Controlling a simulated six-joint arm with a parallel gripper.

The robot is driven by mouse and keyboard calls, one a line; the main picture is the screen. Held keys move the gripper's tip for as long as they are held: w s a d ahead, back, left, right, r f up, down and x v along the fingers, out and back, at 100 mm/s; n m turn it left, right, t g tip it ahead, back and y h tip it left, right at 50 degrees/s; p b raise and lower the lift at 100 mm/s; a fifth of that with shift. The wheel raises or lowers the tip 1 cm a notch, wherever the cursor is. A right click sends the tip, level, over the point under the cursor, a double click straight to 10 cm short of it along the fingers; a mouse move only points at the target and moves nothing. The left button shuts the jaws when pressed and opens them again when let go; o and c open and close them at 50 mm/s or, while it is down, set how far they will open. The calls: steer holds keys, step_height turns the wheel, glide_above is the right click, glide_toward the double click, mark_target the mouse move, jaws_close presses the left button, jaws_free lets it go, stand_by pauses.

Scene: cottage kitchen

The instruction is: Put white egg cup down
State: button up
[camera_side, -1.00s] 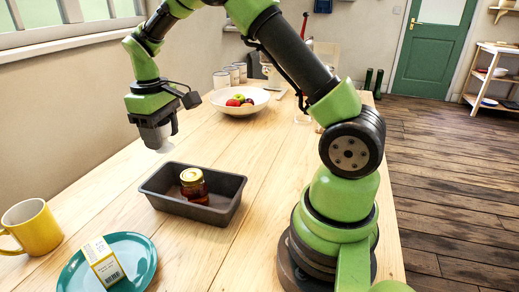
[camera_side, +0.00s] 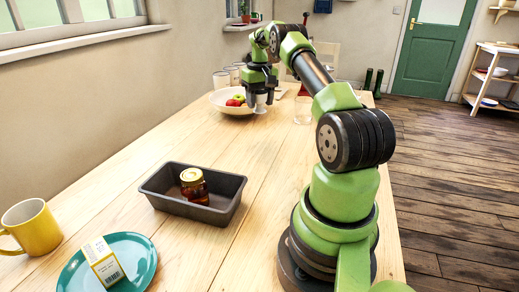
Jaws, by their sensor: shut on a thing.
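The white egg cup (camera_side: 261,104) is small and pale in the side view, partly hidden by the jaws. My gripper (camera_side: 260,94) is shut on it and holds it upright at the far part of the table, in front of the right side of the white fruit bowl (camera_side: 226,107). I cannot tell whether its foot touches the wooden table (camera_side: 190,135).
A dark loaf tin (camera_side: 228,202) with an amber jar (camera_side: 194,188) stands mid-table. A yellow mug (camera_side: 36,228) and a teal plate (camera_side: 143,261) with a small carton (camera_side: 102,262) are at the near left. Table between is bare.

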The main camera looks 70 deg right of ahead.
step_height(320, 180, down, 13)
steer(key=shift+r, duration=0.1)
stand_by(0.4)
steer(key=o, duration=0.9)
steer(key=shift+f, duration=0.2)
steer(key=shift+o, duration=0.2)
